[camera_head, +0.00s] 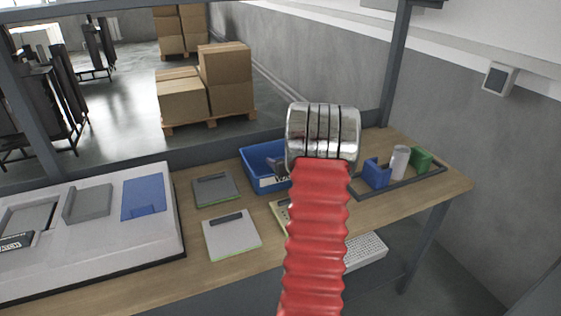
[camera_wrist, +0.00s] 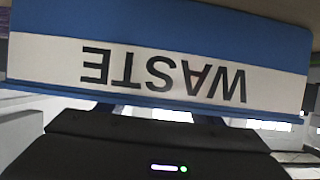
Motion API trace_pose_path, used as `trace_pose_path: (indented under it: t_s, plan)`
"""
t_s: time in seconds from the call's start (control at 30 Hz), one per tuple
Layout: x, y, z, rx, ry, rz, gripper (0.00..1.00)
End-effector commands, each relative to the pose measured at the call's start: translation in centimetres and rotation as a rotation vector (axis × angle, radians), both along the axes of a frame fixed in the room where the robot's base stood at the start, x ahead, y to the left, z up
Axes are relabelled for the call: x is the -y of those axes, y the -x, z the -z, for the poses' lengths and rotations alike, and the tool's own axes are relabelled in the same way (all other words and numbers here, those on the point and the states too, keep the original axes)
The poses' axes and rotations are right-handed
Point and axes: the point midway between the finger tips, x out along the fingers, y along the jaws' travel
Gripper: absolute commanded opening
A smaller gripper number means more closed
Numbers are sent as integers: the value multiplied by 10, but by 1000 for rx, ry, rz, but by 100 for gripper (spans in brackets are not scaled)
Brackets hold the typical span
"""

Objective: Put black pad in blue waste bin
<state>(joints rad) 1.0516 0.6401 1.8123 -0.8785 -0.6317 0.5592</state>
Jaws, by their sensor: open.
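The blue waste bin (camera_head: 262,182) stands on the wooden table, partly hidden behind my red and silver arm. In the wrist view, its blue wall with a white WASTE label (camera_wrist: 160,70) fills the upper part, upside down. My gripper (camera_wrist: 155,112) is open, its dark body at the bottom of the wrist view, close to the bin wall. In the head view, a small dark shape (camera_head: 276,166) shows at the bin's opening beside my arm; I cannot tell whether it is a jaw or the black pad. No black pad can be clearly made out elsewhere, and most of the bin's inside is hidden.
A dark grey plate (camera_head: 215,191) and a light grey plate (camera_head: 231,238) lie left of the bin. A large pale panel (camera_head: 150,235) with a blue pad (camera_head: 143,195) fills the table's left. Blue (camera_head: 376,176) and green (camera_head: 421,160) holders and a cylinder (camera_head: 399,160) stand at right.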

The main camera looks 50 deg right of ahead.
Motion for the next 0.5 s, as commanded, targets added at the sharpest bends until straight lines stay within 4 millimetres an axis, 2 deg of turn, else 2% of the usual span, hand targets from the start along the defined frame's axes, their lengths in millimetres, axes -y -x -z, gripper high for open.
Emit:
trace_pose_path:
  t_s: [0.13, 0.5]
  plan:
    - [0, 0, -12, 1, 2, 1, 60]
    - [-24, 41, -30, 1, 0, 2, 60]
